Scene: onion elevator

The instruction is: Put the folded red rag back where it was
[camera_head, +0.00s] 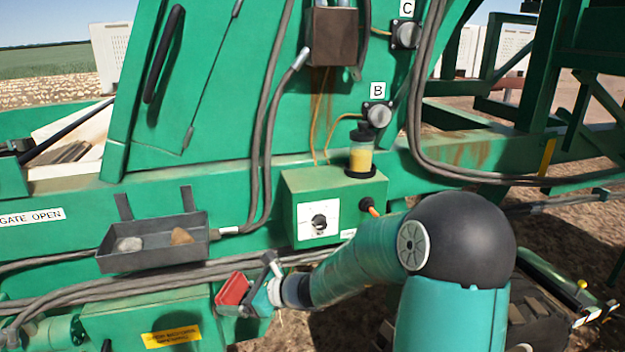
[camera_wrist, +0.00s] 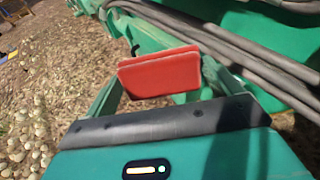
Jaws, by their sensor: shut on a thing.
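The folded red rag (camera_head: 232,289) is a small flat red block. My gripper (camera_head: 250,290) is shut on it, below the grey tray and in front of the cable bundle. In the wrist view the rag (camera_wrist: 160,72) sits between the two fingers of my gripper (camera_wrist: 158,78), slightly tilted, with a thin dark hook-like shape just behind its upper left. I cannot tell whether the rag touches anything besides the fingers.
A grey tray (camera_head: 150,262) holding two stones hangs on the green machine at left. A green control box (camera_head: 293,215) with a dial carries a yellow-filled jar (camera_head: 361,152). Grey cables (camera_head: 130,282) run along the machine. A green box (camera_head: 125,320) with a yellow label lies below.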

